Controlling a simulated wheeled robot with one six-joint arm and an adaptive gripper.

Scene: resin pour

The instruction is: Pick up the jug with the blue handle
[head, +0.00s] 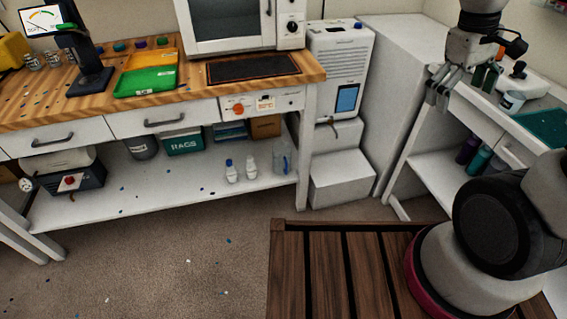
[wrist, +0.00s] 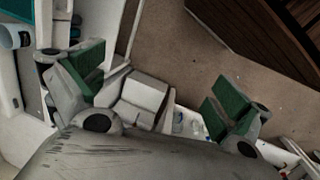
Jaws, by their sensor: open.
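A clear jug (head: 283,159) with bluish tones stands on the lower shelf under the wooden bench, at its right end near the bench leg. Its handle is too small to make out clearly. My gripper (head: 438,92) is up at the right of the head view, in front of the right-hand counter and well apart from the jug. In the wrist view my gripper (wrist: 150,92) has its two green-padded fingers wide apart, with nothing between them. Small pale and blue shapes show near the right finger there, too small to name.
Two white bottles (head: 240,171) stand left of the jug on the shelf (head: 120,202). The bench leg (head: 305,150) and a white step unit (head: 342,178) are at its right. A slatted wooden surface (head: 330,270) fills the front. The carpet (head: 170,255) before the shelf is mostly clear.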

